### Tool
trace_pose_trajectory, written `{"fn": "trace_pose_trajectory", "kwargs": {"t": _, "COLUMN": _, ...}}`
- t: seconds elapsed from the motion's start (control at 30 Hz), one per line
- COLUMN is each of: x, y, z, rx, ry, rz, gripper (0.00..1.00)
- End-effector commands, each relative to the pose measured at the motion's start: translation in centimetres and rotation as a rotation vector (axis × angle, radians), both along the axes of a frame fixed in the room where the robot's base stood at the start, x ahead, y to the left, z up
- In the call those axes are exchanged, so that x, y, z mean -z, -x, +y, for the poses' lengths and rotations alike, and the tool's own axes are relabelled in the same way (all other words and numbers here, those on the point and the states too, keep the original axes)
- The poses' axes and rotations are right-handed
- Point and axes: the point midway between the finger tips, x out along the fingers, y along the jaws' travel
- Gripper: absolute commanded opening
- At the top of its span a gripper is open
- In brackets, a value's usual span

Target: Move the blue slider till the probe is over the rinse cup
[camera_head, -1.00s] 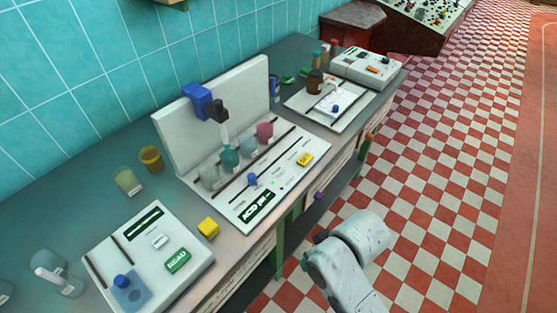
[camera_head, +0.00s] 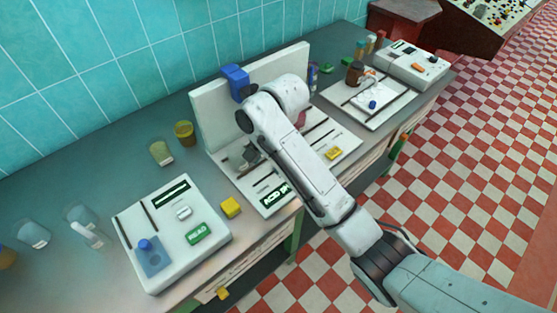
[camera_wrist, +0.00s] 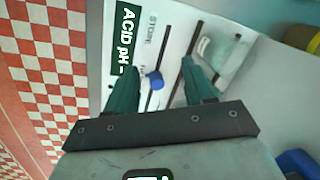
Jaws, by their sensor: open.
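The blue slider knob (camera_wrist: 155,80) sits in a dark slot of the white ACID pH board (camera_wrist: 118,85). In the wrist view it lies between the two green fingers of my open gripper (camera_wrist: 157,65), with a gap on each side. In the head view my arm covers the knob and the probe. The blue block (camera_head: 236,82) on the board's upright panel (camera_head: 212,118) shows above my arm. A clear cup (camera_wrist: 222,55) lies right of the fingers in the wrist view. A pink cup (camera_head: 301,119) shows partly beside my arm. I cannot tell which cup is the rinse cup.
Another white board (camera_head: 365,112) lies right. The checkered floor in front is free.

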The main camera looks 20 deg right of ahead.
Motion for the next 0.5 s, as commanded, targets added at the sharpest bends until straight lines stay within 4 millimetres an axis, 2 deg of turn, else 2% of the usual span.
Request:
{"fn": "trace_pose_trajectory", "kwargs": {"t": 0.03, "x": -1.0, "y": -1.3, "z": -1.0, "rx": 0.059, "ry": 0.029, "rz": 0.027, "gripper": 0.53}}
{"fn": "trace_pose_trajectory", "kwargs": {"t": 0.1, "x": -1.9, "y": -2.3, "z": -2.0, "rx": 0.138, "ry": 0.06, "rz": 0.063, "gripper": 0.53}}
{"fn": "trace_pose_trajectory", "kwargs": {"t": 0.3, "x": -3.4, "y": -3.7, "z": -4.0, "rx": 0.279, "ry": 0.119, "rz": 0.119, "gripper": 0.53}}
{"fn": "trace_pose_trajectory", "kwargs": {"t": 0.5, "x": -2.3, "y": -3.7, "z": -4.3, "rx": 0.3, "ry": 0.126, "rz": 0.129, "gripper": 0.53}}
